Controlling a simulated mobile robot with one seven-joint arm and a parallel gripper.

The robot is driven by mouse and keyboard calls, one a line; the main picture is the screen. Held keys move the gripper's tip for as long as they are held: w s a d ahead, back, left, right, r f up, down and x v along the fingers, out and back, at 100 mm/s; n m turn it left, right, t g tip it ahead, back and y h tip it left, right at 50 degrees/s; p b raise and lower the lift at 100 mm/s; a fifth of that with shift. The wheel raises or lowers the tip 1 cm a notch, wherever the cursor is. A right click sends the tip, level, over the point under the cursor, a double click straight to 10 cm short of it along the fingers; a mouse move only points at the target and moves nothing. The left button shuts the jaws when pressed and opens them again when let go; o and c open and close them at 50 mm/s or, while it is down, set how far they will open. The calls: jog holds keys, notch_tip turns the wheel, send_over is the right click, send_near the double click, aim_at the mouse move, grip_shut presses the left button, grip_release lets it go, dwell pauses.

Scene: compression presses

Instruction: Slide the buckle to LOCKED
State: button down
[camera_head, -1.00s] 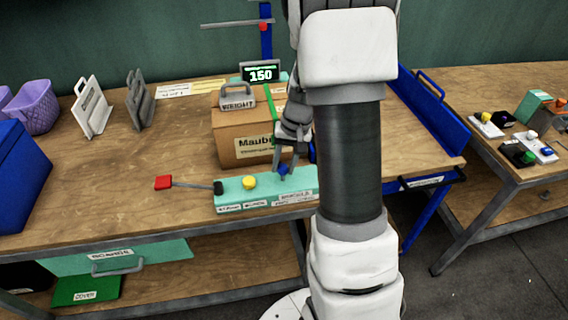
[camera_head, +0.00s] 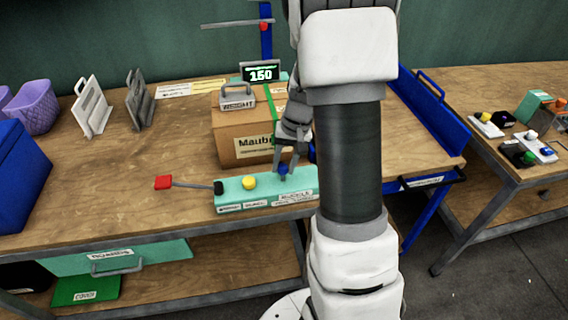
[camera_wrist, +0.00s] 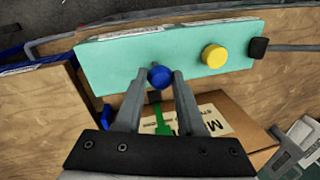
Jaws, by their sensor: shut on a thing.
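The buckle is a blue round knob (camera_wrist: 160,77) on a teal panel (camera_wrist: 110,66) at the table's front. In the wrist view my gripper (camera_wrist: 158,84) has its two fingers closed around the knob, one on each side. In the head view my gripper (camera_head: 287,166) is at the knob (camera_head: 283,169), above the teal panel (camera_head: 268,187), partly behind my arm. A yellow knob (camera_head: 250,182) sits further left on the same panel; it also shows in the wrist view (camera_wrist: 214,56). The panel's labels are too small to read surely.
A cardboard box (camera_head: 225,135) with a green strap and a grey weight (camera_head: 237,97) on top stands behind the panel. A red-ended lever (camera_head: 163,182) sticks out to the left. A display (camera_head: 260,74) reads 150. The table's left middle is clear.

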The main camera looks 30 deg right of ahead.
jog(key=shift+s+d+b, duration=0.2)
jog(key=shift+s+d, duration=0.05)
jog(key=shift+d, duration=0.65)
jog(key=shift+s+d+b, duration=0.2)
jog(key=shift+d, duration=0.65)
jog(key=shift+s+d+b, duration=0.2)
jog(key=shift+s+d, duration=0.05)
jog(key=shift+d, duration=0.65)
jog(key=c, duration=0.5)
grip_release()
jog(key=shift+r, duration=0.1)
jog(key=d+r+p, duration=0.1)
jog(key=r, duration=0.4)
jog(key=s+d+r, duration=0.1)
jog(key=r, duration=0.5)
jog(key=d+r+p, duration=0.1)
jog(key=r, duration=0.5)
jog(key=shift+s+p, duration=0.3)
jog(key=shift+p, duration=0.05)
